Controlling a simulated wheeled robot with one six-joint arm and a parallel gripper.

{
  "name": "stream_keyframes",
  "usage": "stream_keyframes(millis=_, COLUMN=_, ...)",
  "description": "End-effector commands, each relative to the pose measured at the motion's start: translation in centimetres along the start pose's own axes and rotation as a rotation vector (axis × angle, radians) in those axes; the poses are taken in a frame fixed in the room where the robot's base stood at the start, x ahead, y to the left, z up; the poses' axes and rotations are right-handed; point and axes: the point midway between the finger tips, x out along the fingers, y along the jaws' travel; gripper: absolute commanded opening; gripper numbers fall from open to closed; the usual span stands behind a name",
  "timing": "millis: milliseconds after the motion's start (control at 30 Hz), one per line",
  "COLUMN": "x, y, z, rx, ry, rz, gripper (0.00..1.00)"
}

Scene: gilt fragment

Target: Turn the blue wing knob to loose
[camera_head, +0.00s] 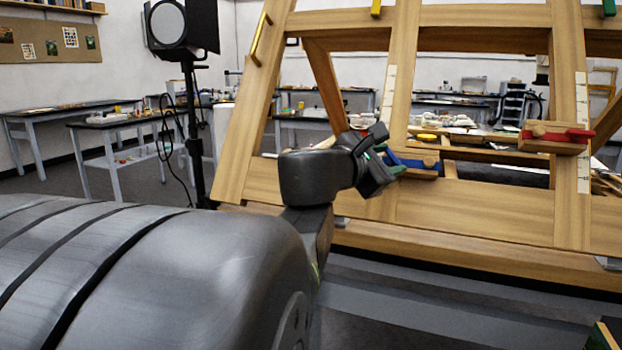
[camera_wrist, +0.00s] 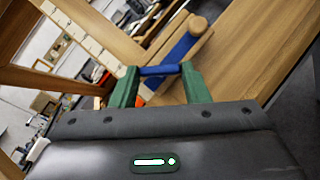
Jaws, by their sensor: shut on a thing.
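The blue wing knob (camera_wrist: 160,70) is on a wooden block (camera_wrist: 188,35) on the large wooden frame. In the wrist view its blue bar lies between the two green fingertips of my gripper (camera_wrist: 158,80), which is shut on it. A wider blue part (camera_wrist: 184,47) shows just beyond. In the head view my gripper (camera_head: 381,160) reaches the blue knob (camera_head: 410,161) at the frame's lower middle. My gripper hides the knob's left end there.
A red wing knob (camera_head: 560,135) sits on another wooden block at the right. A yellow bar handle (camera_head: 261,38) is on the frame's upper left. A lamp on a black stand (camera_head: 190,110) stands left of the frame. Worktables (camera_head: 110,125) are behind.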

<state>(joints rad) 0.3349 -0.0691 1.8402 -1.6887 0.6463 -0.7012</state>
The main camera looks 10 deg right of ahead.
Motion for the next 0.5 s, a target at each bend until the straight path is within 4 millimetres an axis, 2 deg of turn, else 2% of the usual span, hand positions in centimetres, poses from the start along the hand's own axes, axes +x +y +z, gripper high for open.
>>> stream_keyframes(millis=33, x=0.1, y=-0.89, z=-0.67, rx=-0.034, ry=-0.003, rz=0.023, gripper=0.19)
stream_keyframes(millis=500, x=0.25, y=-1.44, z=-0.48, rx=-0.391, ry=-0.001, rz=0.274, gripper=0.19)
